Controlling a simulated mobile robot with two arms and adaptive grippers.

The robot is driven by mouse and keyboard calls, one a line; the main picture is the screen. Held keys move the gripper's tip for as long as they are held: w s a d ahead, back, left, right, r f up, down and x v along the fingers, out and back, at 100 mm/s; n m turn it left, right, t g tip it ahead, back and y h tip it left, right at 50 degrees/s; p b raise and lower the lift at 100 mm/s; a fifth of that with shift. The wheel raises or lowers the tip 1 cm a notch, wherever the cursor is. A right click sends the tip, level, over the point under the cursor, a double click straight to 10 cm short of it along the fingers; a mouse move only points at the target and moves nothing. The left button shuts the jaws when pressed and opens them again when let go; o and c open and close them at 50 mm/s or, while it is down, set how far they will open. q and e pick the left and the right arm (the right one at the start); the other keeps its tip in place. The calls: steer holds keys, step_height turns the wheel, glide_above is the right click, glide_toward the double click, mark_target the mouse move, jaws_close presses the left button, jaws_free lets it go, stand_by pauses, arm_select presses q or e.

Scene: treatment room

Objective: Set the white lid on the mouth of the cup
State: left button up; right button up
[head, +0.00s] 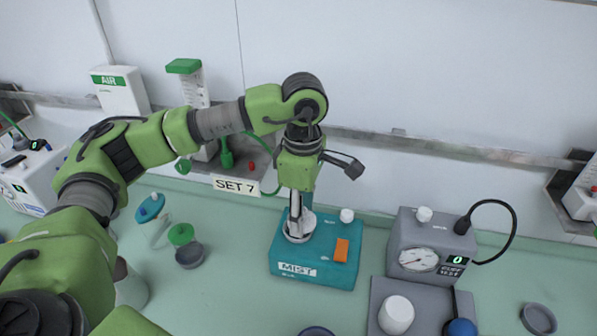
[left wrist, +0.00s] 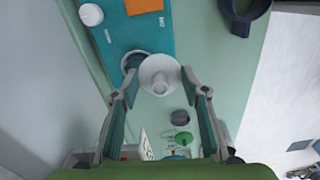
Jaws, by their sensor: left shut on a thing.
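My left gripper (head: 297,212) is shut on the white lid (head: 308,221), low over the teal MIST unit (head: 315,268). In the left wrist view the lid (left wrist: 158,68) is a round white disc with a small raised centre, held between the two fingertips (left wrist: 160,84). A grey cup-like rim (head: 297,238) sits on the left of the unit's top, just below the fingers. In the left wrist view this rim (left wrist: 129,60) shows beside the lid and is partly covered by it. I cannot tell whether lid and rim touch. My right gripper is not in view.
A white knob (head: 347,215) and orange switch (head: 341,250) are on the unit. A grey gauge box (head: 430,245) stands to the right, behind a tray with a white cylinder (head: 396,315). A dark grey cup (head: 190,256) stands left. The counter between is clear.

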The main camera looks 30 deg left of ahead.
arm_select(q)
steer(key=shift+w+a+n+p, duration=0.2)
steer(key=shift+w+a+n, duration=0.4)
steer(key=shift+n, duration=1.45)
steer(key=shift+w+a+n+p, duration=0.2)
steer(key=shift+w+a+n, duration=0.4)
steer(key=shift+n, duration=1.4)
steer(key=shift+w+a+n+p, duration=0.3)
steer(key=shift+w+n, duration=0.5)
steer(key=shift+n, duration=1.25)
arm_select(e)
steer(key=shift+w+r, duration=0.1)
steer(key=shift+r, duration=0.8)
arm_select(q)
steer(key=shift+b, duration=0.45)
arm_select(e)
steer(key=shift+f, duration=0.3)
arm_select(q)
steer(key=shift+f+b, duration=1.3)
steer(key=shift+f, duration=0.2)
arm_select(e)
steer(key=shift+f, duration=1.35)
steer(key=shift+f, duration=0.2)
arm_select(q)
steer(key=o, duration=1)
